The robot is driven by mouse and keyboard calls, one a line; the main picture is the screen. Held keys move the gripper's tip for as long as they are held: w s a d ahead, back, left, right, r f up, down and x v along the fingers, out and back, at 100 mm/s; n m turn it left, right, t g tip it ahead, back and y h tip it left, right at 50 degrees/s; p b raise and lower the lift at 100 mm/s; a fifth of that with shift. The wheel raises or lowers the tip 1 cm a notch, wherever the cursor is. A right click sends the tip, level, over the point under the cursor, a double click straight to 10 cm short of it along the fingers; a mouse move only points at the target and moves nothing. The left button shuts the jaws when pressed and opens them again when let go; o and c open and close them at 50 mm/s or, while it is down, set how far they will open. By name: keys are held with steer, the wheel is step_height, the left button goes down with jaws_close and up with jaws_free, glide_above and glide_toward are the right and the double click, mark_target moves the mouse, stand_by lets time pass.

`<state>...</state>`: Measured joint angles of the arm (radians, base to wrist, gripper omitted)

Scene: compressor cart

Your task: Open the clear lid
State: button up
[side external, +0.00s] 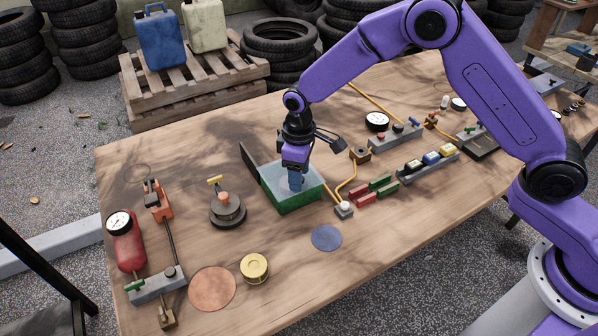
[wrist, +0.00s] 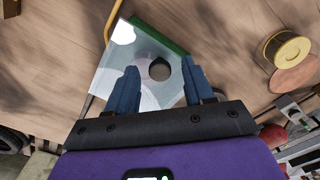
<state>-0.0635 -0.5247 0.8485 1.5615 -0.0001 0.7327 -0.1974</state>
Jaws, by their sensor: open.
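The clear lid (side external: 273,177) lies over a green box (side external: 298,203) near the middle of the table. In the wrist view the clear lid (wrist: 122,68) shows as a pale, see-through sheet with a dark round knob (wrist: 159,69) on it. A strip of the green box (wrist: 165,38) shows along its far edge. My gripper (side external: 295,185) is over the lid, pointing down. In the wrist view my gripper (wrist: 160,75) has its two blue fingers apart, with the knob between and slightly beyond them. I cannot tell whether a finger touches the knob.
A dark upright panel (side external: 249,163) stands at the box's left. Red and green blocks (side external: 372,190) lie beyond. A blue disc (side external: 326,238) lies in front, with bare table around it.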

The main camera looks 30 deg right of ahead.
jaws_close()
steer(key=w, duration=1.2)
stand_by(0.3)
steer(key=shift+a, duration=0.1)
jaws_free()
step_height(320, 180, up, 17)
steer(key=shift+r, duration=0.15)
stand_by(0.6)
